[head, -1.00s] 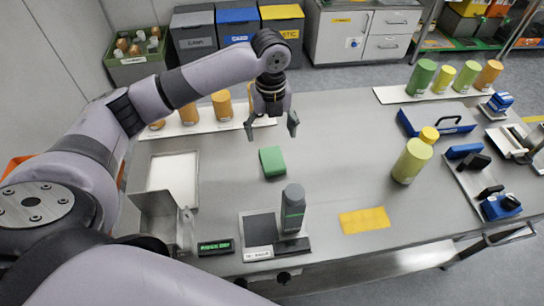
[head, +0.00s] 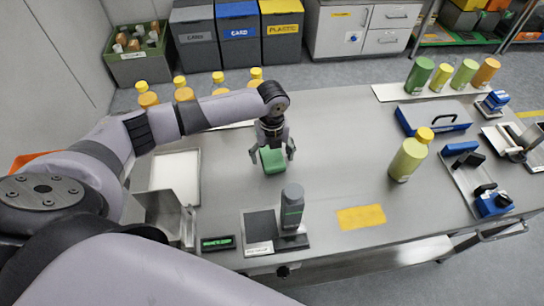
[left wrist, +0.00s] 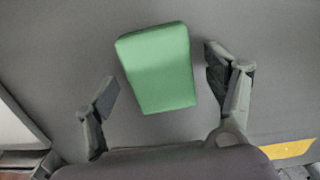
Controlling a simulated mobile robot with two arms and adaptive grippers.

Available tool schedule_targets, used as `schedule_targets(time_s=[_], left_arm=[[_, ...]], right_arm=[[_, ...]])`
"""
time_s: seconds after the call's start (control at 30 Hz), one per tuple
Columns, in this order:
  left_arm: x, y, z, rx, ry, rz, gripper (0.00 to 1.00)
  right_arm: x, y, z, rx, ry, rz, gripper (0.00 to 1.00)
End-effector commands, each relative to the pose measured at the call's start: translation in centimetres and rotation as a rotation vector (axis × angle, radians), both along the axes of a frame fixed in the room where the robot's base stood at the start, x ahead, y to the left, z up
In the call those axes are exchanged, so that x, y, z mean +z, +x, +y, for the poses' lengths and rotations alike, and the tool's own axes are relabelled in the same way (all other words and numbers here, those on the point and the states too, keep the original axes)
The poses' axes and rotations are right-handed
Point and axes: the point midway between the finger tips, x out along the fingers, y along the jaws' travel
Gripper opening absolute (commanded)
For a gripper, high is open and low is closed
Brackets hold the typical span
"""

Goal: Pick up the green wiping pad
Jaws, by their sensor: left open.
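The green wiping pad (head: 272,162) lies flat on the steel table, left of its middle. My left gripper (head: 273,155) is open, pointing down right over the pad, with a finger on either side of it in the head view. In the left wrist view the pad (left wrist: 158,68) shows whole, slightly tilted, mostly beyond the two open fingertips of the left gripper (left wrist: 160,75). The fingers do not touch it there. My right gripper is not in view.
A grey bottle (head: 292,206) stands on a dark scale-like stand in front of the pad. A white tray (head: 175,171) is at left. Bottles with yellow caps stand at the back left.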

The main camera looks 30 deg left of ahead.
Motion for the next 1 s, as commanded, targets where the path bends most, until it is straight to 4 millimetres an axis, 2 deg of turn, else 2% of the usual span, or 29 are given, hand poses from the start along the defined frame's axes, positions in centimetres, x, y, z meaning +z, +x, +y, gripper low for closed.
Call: schedule_targets(time_s=[0.13, 0.87, 1.0], left_arm=[[0.01, 0.01, 0.00, 0.000, 0.000, 0.000, 0.76], [0.06, 0.02, 0.03, 0.001, 0.000, 0.000, 0.28], [0.07, 0.03, 0.03, 0.001, 0.000, 0.000, 0.26]], right_arm=[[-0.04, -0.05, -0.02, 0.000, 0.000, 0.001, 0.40], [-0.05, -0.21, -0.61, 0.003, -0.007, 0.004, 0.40], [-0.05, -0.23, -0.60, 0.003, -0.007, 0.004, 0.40]])
